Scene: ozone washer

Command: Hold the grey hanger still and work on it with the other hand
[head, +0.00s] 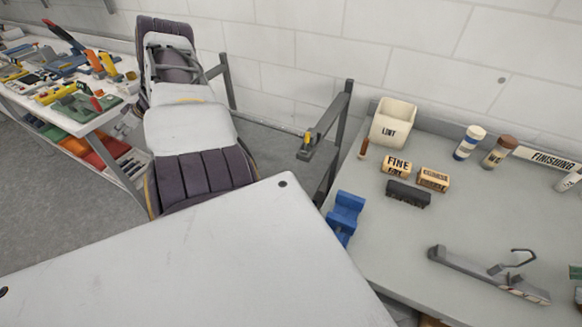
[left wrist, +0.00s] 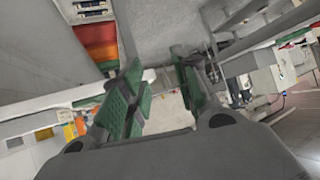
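A grey bar with a raised hook-like loop (head: 488,275) lies on the grey table at the right in the head view; it looks like the grey hanger. Nothing of mine touches it in that view. My left gripper (left wrist: 158,92) shows in the left wrist view with its two green-padded fingers spread apart. Nothing is between them, and pale floor and furniture show beyond.
The grey table (head: 390,250) holds a LINT bin (head: 393,122), labelled blocks (head: 397,166), a dark brush (head: 408,193) and bottles (head: 469,141). A blue holder (head: 344,214) is at its left edge.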

